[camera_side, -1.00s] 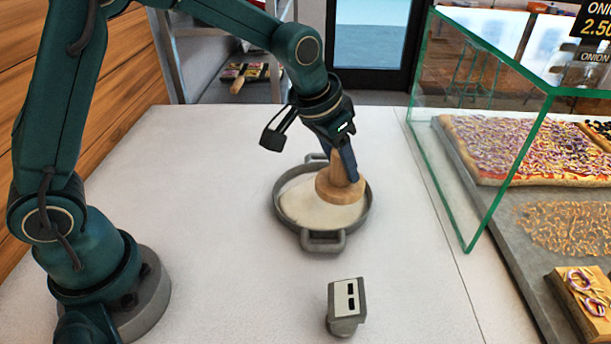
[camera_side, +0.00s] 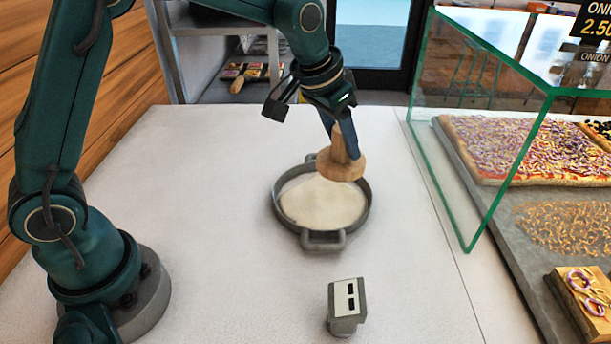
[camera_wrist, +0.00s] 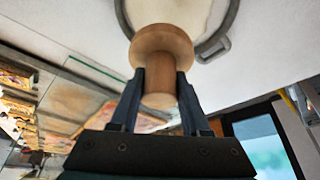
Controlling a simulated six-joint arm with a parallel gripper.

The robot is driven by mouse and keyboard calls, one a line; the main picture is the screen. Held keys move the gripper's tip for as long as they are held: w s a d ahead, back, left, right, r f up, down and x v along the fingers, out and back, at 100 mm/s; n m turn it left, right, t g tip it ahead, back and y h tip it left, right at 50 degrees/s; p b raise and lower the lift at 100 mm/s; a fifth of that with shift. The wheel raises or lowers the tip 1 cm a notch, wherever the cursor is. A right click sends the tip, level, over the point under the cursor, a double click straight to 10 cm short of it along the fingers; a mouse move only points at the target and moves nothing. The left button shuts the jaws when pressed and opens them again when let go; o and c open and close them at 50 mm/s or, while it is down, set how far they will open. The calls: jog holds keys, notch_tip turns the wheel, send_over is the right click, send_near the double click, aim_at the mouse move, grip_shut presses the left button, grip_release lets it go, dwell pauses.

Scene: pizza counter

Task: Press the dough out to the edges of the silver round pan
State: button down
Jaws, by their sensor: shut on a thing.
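The silver round pan (camera_side: 314,238) with two side handles sits on the white counter. Pale dough (camera_side: 318,205) lies flat inside it and covers most of the floor. My gripper (camera_side: 344,135) is shut on the handle of a wooden press (camera_side: 341,165) with a round flat base. The press is above the pan's far right rim, its base seemingly clear of the dough. In the wrist view, the press (camera_wrist: 162,45) is between both fingers, and part of the pan rim (camera_wrist: 222,32) and dough (camera_wrist: 175,10) show beyond it. The press hides part of the far rim.
A small grey box (camera_side: 346,306) with two dark slots stands on the counter (camera_side: 230,270) in front of the pan. A glass case (camera_side: 450,130) with onion pizza (camera_side: 520,145) borders the right side. The counter left of the pan is clear.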

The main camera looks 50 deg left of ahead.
jog(key=shift+w+a, duration=0.9)
jog(key=shift+a, duration=0.05)
jog(key=shift+w+a+f, duration=0.1)
jog(key=shift+f, duration=2.8)
jog(key=shift+f, duration=0.1)
jog(key=shift+f, duration=0.55)
jog(key=shift+f, duration=0.4)
